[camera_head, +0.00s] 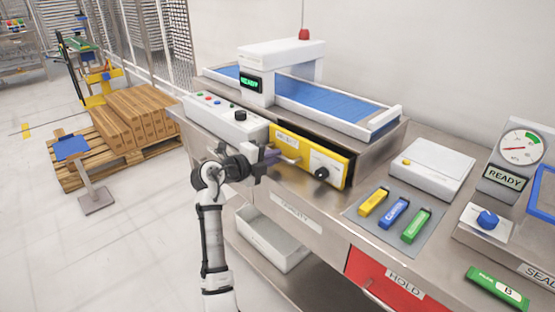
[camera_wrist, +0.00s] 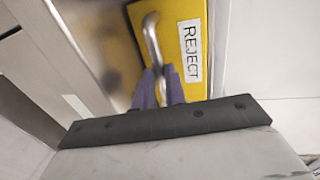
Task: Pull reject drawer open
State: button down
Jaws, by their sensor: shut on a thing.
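The yellow reject drawer (camera_head: 328,166) sits under the blue conveyor, with its yellow front standing out a little from the dark opening. Its front and REJECT label also show in the wrist view (camera_wrist: 191,50). A curved metal handle (camera_wrist: 152,38) is on the drawer front, and in the head view it shows at the left part of the front (camera_head: 290,158). My gripper (camera_head: 272,155) is at this handle; in the wrist view its purple fingers (camera_wrist: 160,88) are shut around the lower part of the handle. The fingers partly hide the handle.
A black knob (camera_head: 321,173) is on the drawer's right part. A control panel (camera_head: 226,117) with buttons is to the left. Yellow, blue and green packets lie on a grey mat (camera_head: 366,223). A red HOLD drawer (camera_head: 381,283) and a white bin (camera_head: 270,240) are below.

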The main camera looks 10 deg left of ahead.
jog(key=f+b+v, duration=0.2)
jog(key=b+v, duration=0.6)
jog(key=v, duration=0.6)
jog(key=shift+s+a+f+b, duration=0.3)
jog(key=shift+s+a+f, duration=0.05)
jog(key=shift+s, duration=0.1)
jog(key=c, duration=1.5)
grip_release()
jog(key=shift+o, duration=0.2)
jog(key=b+v, duration=0.1)
jog(key=v, duration=1.2)
jog(key=shift+s+a+b, duration=0.25)
jog(key=shift+s+b, duration=0.05)
jog(key=shift+b, duration=0.05)
jog(key=shift+r, duration=0.15)
